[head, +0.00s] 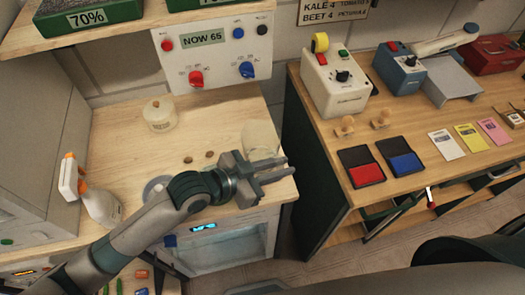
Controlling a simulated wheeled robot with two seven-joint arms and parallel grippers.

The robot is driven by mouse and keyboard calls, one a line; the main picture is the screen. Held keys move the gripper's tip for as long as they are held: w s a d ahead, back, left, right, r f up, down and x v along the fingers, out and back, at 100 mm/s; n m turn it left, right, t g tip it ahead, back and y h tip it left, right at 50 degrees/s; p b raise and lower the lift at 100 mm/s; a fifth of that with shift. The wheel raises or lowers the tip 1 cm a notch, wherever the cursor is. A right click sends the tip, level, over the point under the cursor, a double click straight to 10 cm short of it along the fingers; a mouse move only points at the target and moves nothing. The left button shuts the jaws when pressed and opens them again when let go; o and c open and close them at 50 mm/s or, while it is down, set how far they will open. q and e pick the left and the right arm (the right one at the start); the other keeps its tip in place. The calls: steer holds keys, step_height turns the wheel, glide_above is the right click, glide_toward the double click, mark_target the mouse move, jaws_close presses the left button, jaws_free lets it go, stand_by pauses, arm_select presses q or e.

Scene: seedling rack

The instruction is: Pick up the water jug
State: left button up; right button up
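A pale, see-through vessel (260,136), which looks like the water jug, stands near the right end of the wooden counter in the head view. Its lower part is hidden behind my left gripper (284,168). The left gripper reaches in from the left with its fingers pointing right, in front of the vessel in the picture. Its two fingers are apart with nothing visible between them. I cannot tell whether it touches the vessel. My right gripper is not in view.
A lidded jar (160,117) and a white spray bottle (98,203) with an orange nozzle stand on the counter (120,143). A control panel (213,50) is behind. On the right bench are red (362,167) and blue (400,157) ink pads and several devices. A gap separates counter and bench.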

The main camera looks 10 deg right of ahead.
mark_target(281, 162)
arm_select(q)
jaws_close()
steer(key=shift+r, duration=0.3)
steer(key=shift+r+b, duration=0.5)
steer(key=shift+r, duration=0.9)
steer(key=s+d+r, duration=0.3)
steer(key=s+r, duration=0.4)
steer(key=s, duration=0.4)
steer(key=shift+r+b, duration=0.3)
steer(key=shift+b, duration=0.15)
steer(key=shift+s, duration=0.15)
